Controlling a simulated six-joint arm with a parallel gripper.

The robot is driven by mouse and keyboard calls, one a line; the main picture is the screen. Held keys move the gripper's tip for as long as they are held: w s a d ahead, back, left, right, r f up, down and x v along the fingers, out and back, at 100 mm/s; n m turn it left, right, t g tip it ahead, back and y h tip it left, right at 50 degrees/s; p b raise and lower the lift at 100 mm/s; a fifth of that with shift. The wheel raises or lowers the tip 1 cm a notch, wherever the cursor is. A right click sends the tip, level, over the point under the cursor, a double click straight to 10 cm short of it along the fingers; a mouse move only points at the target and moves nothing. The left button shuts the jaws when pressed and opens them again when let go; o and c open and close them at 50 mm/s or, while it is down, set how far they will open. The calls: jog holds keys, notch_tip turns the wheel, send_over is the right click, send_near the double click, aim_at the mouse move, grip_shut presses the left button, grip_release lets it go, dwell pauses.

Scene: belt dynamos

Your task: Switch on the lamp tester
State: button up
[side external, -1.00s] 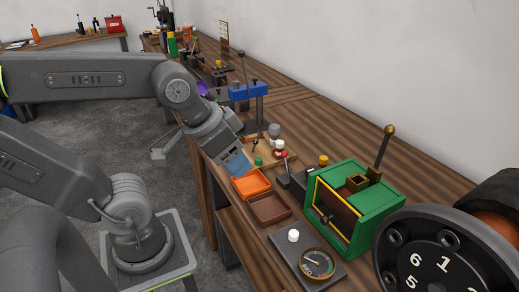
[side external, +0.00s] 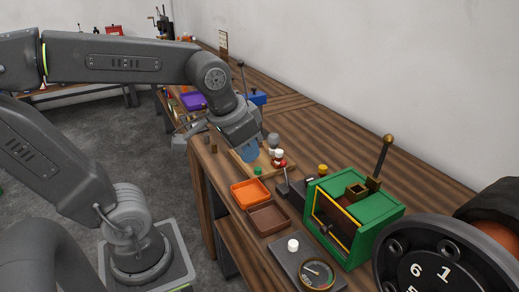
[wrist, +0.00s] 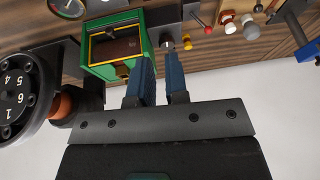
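A small dark box (side external: 297,190) with a short lever and a yellow-topped part (side external: 323,169) stands left of the green machine; it may be the lamp tester, but I cannot be sure. In the wrist view a dark box (wrist: 162,18) with a lever ending in a red ball (wrist: 208,30) lies beyond the fingertips. My gripper (wrist: 161,66) is open and empty, with a gap between its blue fingers. In the side view my gripper (side external: 248,153) hangs over the wooden board with small bulbs, left of the dark box and apart from it.
The green machine (side external: 382,222) with a tall brass-knobbed lever stands right of the dark box. An orange tray (side external: 236,201) and a brown tray (side external: 268,232) lie in front. A gauge panel (side external: 283,247) and a large numbered wheel (side external: 446,251) are nearer.

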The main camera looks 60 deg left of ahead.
jog(key=w+a, duration=0.2)
jog(key=w+a+g+y, duration=0.1)
jog(key=w+a, duration=0.1)
jog(key=w, duration=0.1)
jog(key=w+a+g, duration=0.1)
jog(key=w+a, duration=0.1)
jog(key=w, duration=0.1)
jog(key=shift+w+f+n, duration=0.25)
jog(key=shift+f+n, duration=0.05)
jog(key=shift+f, duration=0.05)
grip_shut()
jog(key=w+a+f+g+y, duration=0.1)
jog(key=w+a+f+g, duration=0.2)
jog(key=w+a+f, duration=0.2)
jog(key=w+a, duration=0.2)
jog(key=a, duration=0.1)
jog(key=shift+w+n, duration=0.2)
jog(key=shift+n, duration=0.1)
jog(key=shift+a+y, duration=0.1)
jog(key=shift+y, duration=0.2)
jog(key=x, duration=0.3)
jog(key=a+x, duration=0.1)
jog(key=x, duration=0.3)
jog(key=a+x, duration=0.1)
jog(key=x, duration=0.3)
jog(key=shift+s+r, duration=0.3)
jog(key=shift+s+a+f, duration=0.15)
jog(key=shift+a, duration=0.55)
